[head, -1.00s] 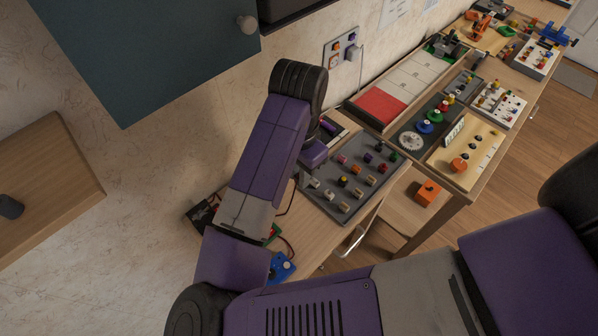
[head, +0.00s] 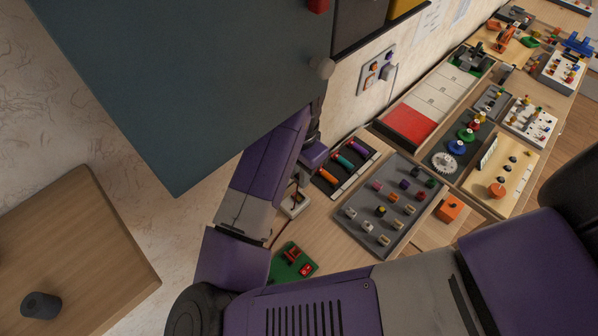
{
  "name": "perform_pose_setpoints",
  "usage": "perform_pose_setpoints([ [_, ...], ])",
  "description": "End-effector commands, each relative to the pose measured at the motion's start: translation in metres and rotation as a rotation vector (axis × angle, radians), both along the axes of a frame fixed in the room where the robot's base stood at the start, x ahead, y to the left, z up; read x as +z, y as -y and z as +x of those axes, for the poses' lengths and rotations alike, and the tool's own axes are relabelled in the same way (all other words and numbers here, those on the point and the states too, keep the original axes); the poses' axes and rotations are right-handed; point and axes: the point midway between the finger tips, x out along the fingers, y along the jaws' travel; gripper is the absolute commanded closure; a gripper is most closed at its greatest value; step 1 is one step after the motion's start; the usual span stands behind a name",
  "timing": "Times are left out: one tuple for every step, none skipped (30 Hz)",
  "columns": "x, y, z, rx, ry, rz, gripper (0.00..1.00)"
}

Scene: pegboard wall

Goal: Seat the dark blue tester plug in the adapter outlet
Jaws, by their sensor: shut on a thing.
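My gripper (head: 297,184) points down below its purple wrist, at the left end of the bench. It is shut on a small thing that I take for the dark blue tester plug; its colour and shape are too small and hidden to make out. A small whitish block (head: 295,205) sits on the bench just under the fingers; I cannot tell whether it is the adapter outlet, or whether the held thing touches it. A thin red lead (head: 277,236) runs down from there. A wall plate (head: 376,71) with sockets and plugs is farther back on the right.
A dark tray with coloured cylinders (head: 347,167) and a grey peg board (head: 352,212) lie right of my gripper. A green board (head: 291,263) lies in front. A teal cabinet (head: 190,80) hangs close on the left. An orange block (head: 450,208) is farther right.

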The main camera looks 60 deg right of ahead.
Motion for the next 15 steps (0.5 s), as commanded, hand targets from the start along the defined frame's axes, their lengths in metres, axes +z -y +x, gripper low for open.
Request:
perform_pose_setpoints([
  [0.002, -0.001, 0.001, 0.002, 0.003, -0.002, 1.00],
  [0.002, -0.001, 0.001, 0.003, 0.003, -0.001, 1.00],
  [0.001, -0.001, 0.001, 0.003, 0.003, -0.002, 1.00],
  [0.001, -0.001, 0.001, 0.003, 0.003, -0.002, 1.00],
  [0.000, -0.001, 0.001, 0.003, 0.003, -0.001, 1.00],
  [-0.001, -0.001, 0.001, 0.003, 0.003, -0.002, 1.00],
  [-0.003, -0.001, 0.001, 0.003, 0.003, -0.001, 1.00],
  [-0.004, -0.001, 0.001, 0.003, 0.002, 0.000, 1.00],
  [-0.007, -0.001, 0.001, 0.002, 0.002, 0.000, 1.00],
  [-0.009, 0.000, 0.001, 0.002, 0.002, 0.000, 1.00],
  [-0.012, -0.001, 0.001, 0.002, 0.002, 0.000, 1.00],
  [-0.015, 0.000, 0.001, 0.002, 0.002, 0.000, 1.00],
  [-0.018, 0.000, 0.001, 0.002, 0.001, 0.000, 1.00],
  [-0.021, 0.000, 0.001, 0.002, 0.001, 0.000, 1.00],
  [-0.025, -0.001, 0.001, 0.001, 0.001, 0.000, 1.00],
])
